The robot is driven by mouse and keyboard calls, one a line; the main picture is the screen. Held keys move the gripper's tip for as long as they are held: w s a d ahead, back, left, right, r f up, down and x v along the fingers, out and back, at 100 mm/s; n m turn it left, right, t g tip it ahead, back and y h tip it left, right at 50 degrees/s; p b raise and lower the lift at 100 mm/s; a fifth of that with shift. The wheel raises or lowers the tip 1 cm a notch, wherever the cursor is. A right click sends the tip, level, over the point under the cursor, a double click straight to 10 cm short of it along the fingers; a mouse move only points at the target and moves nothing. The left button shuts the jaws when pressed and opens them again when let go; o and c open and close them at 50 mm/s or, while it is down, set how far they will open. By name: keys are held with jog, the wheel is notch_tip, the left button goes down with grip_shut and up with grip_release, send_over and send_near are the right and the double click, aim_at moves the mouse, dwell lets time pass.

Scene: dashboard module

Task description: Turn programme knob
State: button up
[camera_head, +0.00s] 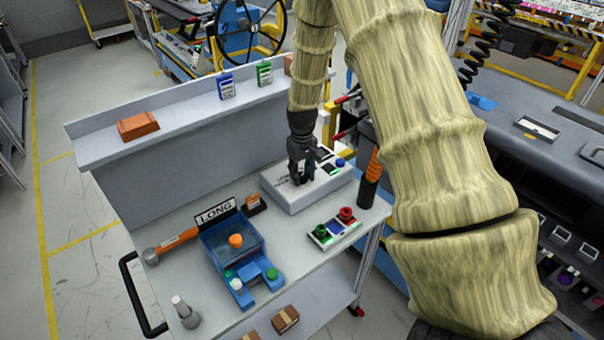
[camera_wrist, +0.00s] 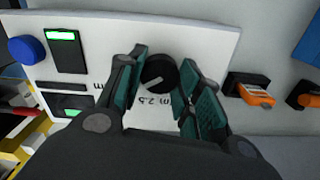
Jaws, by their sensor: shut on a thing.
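The programme knob (camera_wrist: 159,72) is a black round knob with a pale pointer line, on a white panel. In the wrist view it sits between the two teal-padded fingers of my gripper (camera_wrist: 160,85). The fingers are closed around it. Printed marks, including "2.5", show on the panel below it. In the head view the white module (camera_head: 312,192) lies on the cart top, and my gripper (camera_head: 302,180) points down onto it. The knob is hidden there by my fingers.
A blue button (camera_wrist: 26,49) and a green-lit display (camera_wrist: 63,48) are on the same panel. A box with red and green knobs (camera_head: 335,228), an orange-black tool (camera_head: 371,180), a blue bin (camera_head: 225,245) and a hammer (camera_head: 175,242) share the cart top.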

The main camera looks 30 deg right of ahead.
aim_at(302, 175)
jog(key=shift+m, duration=0.4)
jog(key=o, duration=1.1)
jog(key=shift+c, duration=0.2)
jog(key=shift+r, duration=0.1)
notch_tip(302, 175, up, 12)
dwell(0.3)
